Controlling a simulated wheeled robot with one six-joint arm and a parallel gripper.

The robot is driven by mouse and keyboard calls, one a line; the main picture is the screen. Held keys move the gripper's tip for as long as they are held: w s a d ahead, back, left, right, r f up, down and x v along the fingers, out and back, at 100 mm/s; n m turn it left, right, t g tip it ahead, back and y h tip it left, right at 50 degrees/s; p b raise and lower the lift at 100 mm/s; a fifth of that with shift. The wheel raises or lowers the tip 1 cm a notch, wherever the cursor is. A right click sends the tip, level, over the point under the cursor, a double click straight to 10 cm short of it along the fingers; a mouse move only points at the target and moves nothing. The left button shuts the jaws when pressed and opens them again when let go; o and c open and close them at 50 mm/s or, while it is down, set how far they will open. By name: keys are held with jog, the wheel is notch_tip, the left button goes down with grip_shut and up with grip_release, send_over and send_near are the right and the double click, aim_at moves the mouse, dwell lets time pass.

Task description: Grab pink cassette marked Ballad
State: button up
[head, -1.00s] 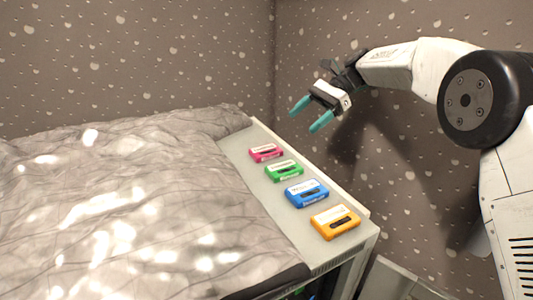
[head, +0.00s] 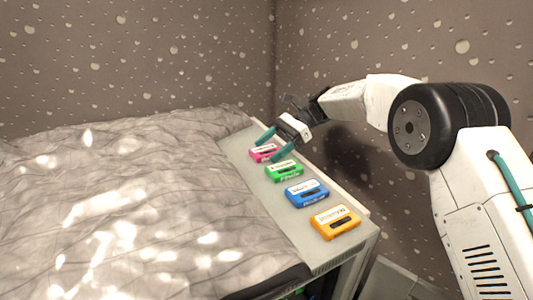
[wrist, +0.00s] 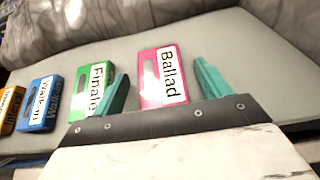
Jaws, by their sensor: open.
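The pink cassette (head: 263,153) marked Ballad lies flat at the far end of a row on the pale shelf (head: 258,190). In the wrist view the pink cassette (wrist: 164,76) sits between my two teal fingers, with its label readable. My gripper (head: 271,145) is open and empty, with its fingers close over the pink cassette in the head view. In the wrist view my gripper (wrist: 162,85) has one finger on each side of it; the left finger overlaps the green cassette's edge. I cannot tell how high the fingertips are above the shelf.
The green cassette (head: 284,171), marked Finale, lies beside the pink one. The blue cassette (head: 306,193) and the orange cassette (head: 335,222) follow towards the near end. A rumpled grey bed cover (head: 110,200) borders the shelf on the left. A wall rises at the right.

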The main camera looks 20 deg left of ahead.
jog(key=c, duration=1.1)
